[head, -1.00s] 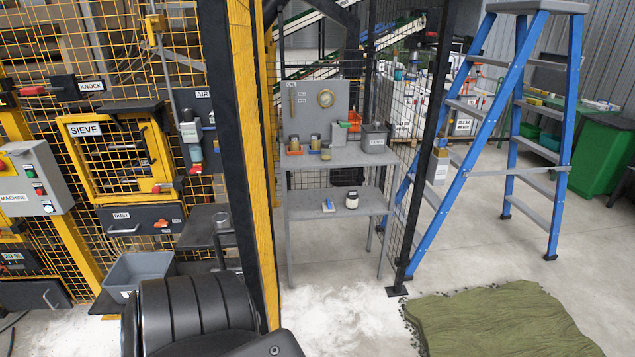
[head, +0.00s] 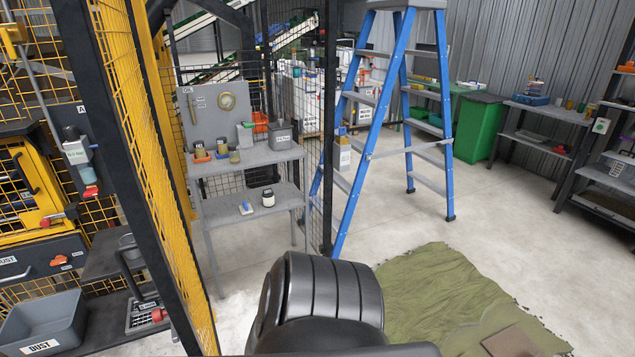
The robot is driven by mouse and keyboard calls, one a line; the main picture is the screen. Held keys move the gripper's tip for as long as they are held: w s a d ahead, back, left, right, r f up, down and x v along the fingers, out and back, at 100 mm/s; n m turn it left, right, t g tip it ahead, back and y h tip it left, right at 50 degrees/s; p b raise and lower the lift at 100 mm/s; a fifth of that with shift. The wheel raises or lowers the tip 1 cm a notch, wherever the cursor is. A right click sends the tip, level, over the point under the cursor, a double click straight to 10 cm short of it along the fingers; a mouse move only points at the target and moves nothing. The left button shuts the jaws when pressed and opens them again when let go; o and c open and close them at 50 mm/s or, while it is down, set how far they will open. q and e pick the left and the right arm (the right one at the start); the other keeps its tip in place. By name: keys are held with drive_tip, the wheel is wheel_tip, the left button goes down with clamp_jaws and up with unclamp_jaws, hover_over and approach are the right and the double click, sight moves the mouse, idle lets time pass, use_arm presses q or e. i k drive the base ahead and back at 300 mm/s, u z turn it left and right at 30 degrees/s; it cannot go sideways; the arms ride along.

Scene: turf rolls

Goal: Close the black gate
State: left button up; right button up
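A tall dark-framed panel with yellow mesh (head: 152,165) stands upright at the left foreground, seen steeply from its side. Behind the grey shelf, a black mesh panel (head: 318,150) runs up to a black post (head: 329,110) at the picture's middle. I cannot tell for sure which of these is the black gate; no latch or handle on either is clear. A thick black rounded link of my own arm fills the bottom middle. Neither my left nor my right gripper shows.
A grey shelf (head: 245,160) holds small containers. A blue stepladder (head: 365,130) stands right of the post. Green turf (head: 430,290) lies on the floor at lower right, with a brown square on it. A grey dust bin (head: 40,315) sits lower left. Open concrete lies right of the ladder.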

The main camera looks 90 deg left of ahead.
sight(73, 19)
drive_tip(key=k, duration=0.9)
drive_tip(key=u, duration=1.8)
drive_tip(key=k, duration=0.85)
drive_tip(key=u, duration=1.25)
drive_tip(key=i, duration=0.45)
drive_tip(key=z, duration=0.1)
